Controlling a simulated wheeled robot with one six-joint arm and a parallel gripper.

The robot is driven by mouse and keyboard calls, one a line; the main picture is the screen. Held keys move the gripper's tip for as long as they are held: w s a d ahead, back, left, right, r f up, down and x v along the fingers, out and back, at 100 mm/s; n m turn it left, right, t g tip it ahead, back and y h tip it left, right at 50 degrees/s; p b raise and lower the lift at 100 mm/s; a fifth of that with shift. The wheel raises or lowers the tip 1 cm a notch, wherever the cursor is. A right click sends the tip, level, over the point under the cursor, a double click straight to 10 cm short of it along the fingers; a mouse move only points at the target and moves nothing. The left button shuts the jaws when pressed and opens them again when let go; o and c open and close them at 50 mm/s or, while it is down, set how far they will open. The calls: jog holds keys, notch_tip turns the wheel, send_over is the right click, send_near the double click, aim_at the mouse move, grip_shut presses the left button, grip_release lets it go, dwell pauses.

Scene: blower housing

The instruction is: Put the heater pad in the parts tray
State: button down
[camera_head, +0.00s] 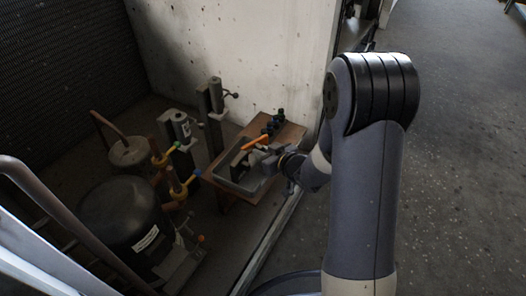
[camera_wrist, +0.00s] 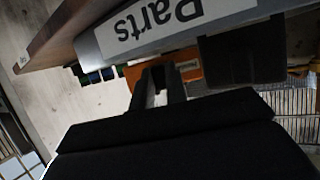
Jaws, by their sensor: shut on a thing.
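The heater pad looks to be the flat orange piece (camera_head: 255,142) at my gripper (camera_head: 268,154), over the far side of the parts tray. In the wrist view the orange pad (camera_wrist: 188,66) runs across behind the two dark fingertips of my gripper (camera_wrist: 157,82), which are shut on it. The parts tray is a grey open tray (camera_head: 222,178); its wall with the upside-down label "Parts" (camera_wrist: 165,22) fills the top of the wrist view. Whether the pad touches the tray is not clear.
The tray stands on a small wooden table (camera_head: 292,134), with dark green-capped items (camera_head: 278,118) behind it. A dark block (camera_wrist: 240,52) shows beside the pad. Posts (camera_head: 212,115), a black tank (camera_head: 125,212) and a pale wall (camera_head: 240,50) are close by.

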jog(key=c, duration=1.4)
grip_release()
jog(key=shift+r, duration=0.1)
jog(key=shift+r, duration=0.2)
jog(key=p+v, duration=0.4)
jog(key=v, duration=0.8)
jog(key=shift+r+p, duration=0.25)
jog(key=shift+p, duration=0.1)
